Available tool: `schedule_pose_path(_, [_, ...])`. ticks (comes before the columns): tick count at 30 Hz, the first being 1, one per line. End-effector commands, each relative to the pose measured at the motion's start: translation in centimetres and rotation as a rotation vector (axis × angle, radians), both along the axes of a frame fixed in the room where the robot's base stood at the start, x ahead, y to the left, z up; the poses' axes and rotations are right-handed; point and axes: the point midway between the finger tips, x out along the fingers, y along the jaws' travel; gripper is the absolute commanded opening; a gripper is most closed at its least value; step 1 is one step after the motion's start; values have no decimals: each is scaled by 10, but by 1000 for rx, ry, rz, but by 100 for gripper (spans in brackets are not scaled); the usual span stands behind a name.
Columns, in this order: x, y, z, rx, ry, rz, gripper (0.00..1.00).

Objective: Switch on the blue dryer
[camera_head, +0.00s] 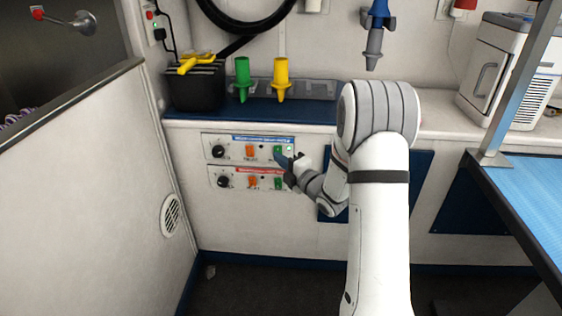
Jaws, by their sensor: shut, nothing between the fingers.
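The upper control panel with a blue label strip (234,149) is on the white front below the counter. It carries a black knob (218,151), an orange switch (250,151) and a green switch (277,150). My gripper (283,163) is shut and empty, with its tip just below the upper green switch. I cannot tell whether it touches the panel. A blue nozzle piece with a grey end (377,32) hangs at the upper right. The switch positions are too small to read.
A similar panel with a red label strip (236,183) sits directly below. On the counter stand a black box (195,90) and green (242,78) and yellow (281,78) nozzles. A blue-topped table (530,205) is at the right, and a low wall (80,160) is at the left.

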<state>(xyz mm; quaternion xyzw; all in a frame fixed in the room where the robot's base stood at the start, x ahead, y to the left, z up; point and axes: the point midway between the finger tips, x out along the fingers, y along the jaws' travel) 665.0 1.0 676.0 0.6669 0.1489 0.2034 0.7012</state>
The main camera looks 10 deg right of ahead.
Motion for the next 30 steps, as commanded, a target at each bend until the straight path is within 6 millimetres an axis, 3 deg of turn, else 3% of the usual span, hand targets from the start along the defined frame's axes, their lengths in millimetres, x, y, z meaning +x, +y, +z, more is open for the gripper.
schedule_pose_path(2, [-13,3,1,-1,0,3,0])
schedule_pose_path(9, [-62,-26,10,0,1,2,0])
schedule_pose_path(15, [-87,-39,12,-1,1,5,0])
schedule_pose_path(30, [-95,-42,12,-1,0,8,0])
